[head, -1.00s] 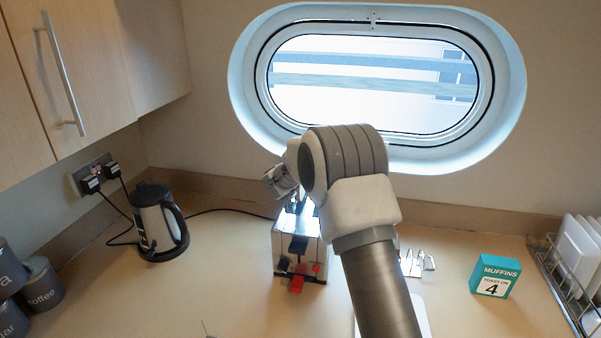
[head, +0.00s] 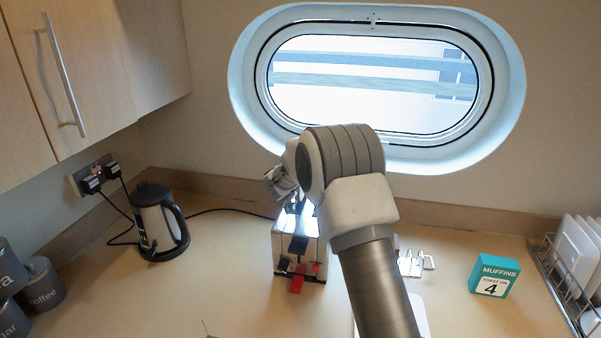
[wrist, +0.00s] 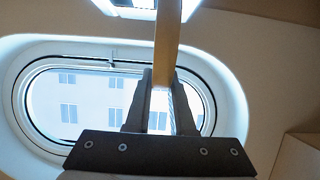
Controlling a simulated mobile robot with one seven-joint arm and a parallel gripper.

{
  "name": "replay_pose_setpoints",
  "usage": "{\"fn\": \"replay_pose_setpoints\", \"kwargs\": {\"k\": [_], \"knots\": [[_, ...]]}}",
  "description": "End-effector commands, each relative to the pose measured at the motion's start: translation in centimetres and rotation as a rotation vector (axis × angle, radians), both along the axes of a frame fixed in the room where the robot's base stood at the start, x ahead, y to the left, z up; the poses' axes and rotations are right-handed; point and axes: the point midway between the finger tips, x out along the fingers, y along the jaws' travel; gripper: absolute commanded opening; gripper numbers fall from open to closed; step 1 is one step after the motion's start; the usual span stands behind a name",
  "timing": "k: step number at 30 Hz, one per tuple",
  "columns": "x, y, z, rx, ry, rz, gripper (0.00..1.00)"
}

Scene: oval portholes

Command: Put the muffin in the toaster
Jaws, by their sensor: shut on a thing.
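The toaster (head: 311,262) stands on the counter below the porthole, pale and boxy, with black and red controls on its front. My arm covers its right side. In the wrist view, my gripper (wrist: 162,92) is shut on a flat tan piece seen edge-on, which I take to be the muffin (wrist: 166,42). The muffin sticks out past the fingertips. In the head view my wrist is above the back of the toaster, and my arm hides the muffin. I cannot tell whether the muffin touches the toaster or enters a slot.
A kettle (head: 160,224) stands left of the toaster, with a cable running behind. A dish rack (head: 563,285) stands far right. Dark canisters (head: 42,284) are far left. The front left counter is clear.

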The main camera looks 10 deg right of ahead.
Motion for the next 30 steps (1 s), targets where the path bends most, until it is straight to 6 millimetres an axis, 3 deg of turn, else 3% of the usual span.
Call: {"fn": "replay_pose_setpoints", "kwargs": {"k": [17,30], "knots": [[0.0,0.0,-0.1,0.000,0.000,0.000,0.00],[0.0,0.0,-1.9,-0.002,0.001,0.001,0.00]]}}
